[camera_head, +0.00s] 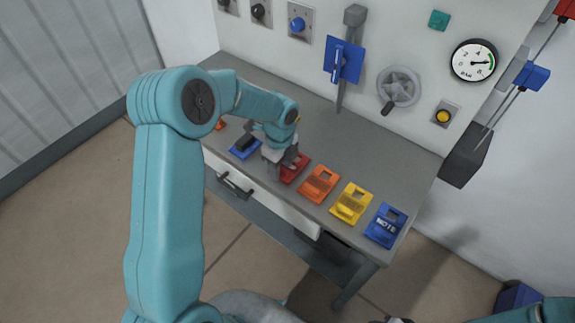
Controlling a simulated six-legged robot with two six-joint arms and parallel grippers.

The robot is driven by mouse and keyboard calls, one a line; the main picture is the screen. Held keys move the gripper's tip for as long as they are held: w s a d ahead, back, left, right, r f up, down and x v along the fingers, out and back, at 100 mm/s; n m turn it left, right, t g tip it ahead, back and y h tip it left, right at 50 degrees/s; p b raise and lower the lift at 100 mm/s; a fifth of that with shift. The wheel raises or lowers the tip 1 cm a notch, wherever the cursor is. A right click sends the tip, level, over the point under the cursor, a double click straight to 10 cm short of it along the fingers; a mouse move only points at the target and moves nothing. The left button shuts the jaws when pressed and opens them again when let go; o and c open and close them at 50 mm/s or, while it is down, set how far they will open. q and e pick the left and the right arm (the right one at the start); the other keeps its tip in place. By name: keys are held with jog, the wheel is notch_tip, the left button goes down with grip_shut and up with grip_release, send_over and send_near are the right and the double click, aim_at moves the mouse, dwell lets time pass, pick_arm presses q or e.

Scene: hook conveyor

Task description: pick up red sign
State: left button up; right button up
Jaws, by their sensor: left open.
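The red sign (296,169) lies on the grey table, between a blue sign on its left and an orange sign on its right. My left gripper (285,164) is over the left part of the red sign and hides some of it. Its jaws are open, pointing down at the sign; I cannot tell whether they touch it. My right arm shows only at the bottom right edge, and its gripper cannot be made out.
Signs in orange (320,184), yellow (351,204) and blue (386,225) lie in a row along the table's front edge. Another blue sign (243,149) lies left of my gripper. A control panel with a gauge (473,61) and a valve wheel (399,88) stands behind the table (340,135).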

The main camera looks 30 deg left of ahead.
pick_arm(q)
jog(key=shift+f, duration=0.1)
grip_shut()
notch_tip(320, 180, up, 20)
dwell(0.6)
